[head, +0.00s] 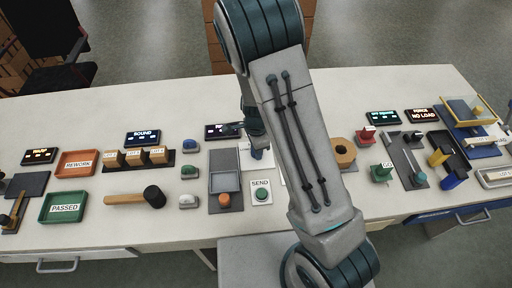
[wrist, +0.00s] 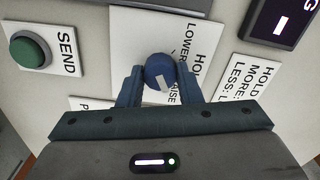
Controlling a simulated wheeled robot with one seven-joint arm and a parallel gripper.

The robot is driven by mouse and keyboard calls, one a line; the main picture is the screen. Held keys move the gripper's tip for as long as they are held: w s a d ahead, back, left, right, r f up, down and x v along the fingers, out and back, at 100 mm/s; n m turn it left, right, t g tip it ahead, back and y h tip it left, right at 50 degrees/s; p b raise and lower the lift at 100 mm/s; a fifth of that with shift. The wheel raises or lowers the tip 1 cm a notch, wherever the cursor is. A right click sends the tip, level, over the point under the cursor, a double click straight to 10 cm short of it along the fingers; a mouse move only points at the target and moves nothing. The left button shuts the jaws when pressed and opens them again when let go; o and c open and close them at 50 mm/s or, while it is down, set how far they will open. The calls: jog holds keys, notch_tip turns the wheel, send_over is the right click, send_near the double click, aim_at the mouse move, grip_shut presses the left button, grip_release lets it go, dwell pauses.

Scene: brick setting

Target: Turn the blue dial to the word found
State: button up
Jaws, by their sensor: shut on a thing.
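The blue dial (wrist: 160,66) is a round knob with a pale pointer mark on its face. It stands on a white card (wrist: 128,50) printed with words, of which "LOWER" and part of "RAISE" can be read. My gripper (wrist: 160,84) is shut on the dial, one finger at each side, in the wrist view. In the head view my gripper (head: 256,138) is over the white plate (head: 266,162) behind the SEND button, and my arm hides part of the area. I cannot read the word "found" in either view.
A green SEND button (wrist: 27,50) is left of the dial in the wrist view. A card reading "HOLD MORE, LESS" (wrist: 248,82) and a dark display (wrist: 283,22) are to the right. A grey tray unit with an orange knob (head: 224,199) stands left of the SEND button in the head view.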

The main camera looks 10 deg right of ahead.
jog(key=o, duration=1)
jog(key=shift+c, duration=0.2)
notch_tip(320, 180, up, 14)
jog(key=p, duration=0.1)
jog(key=shift+f, duration=0.1)
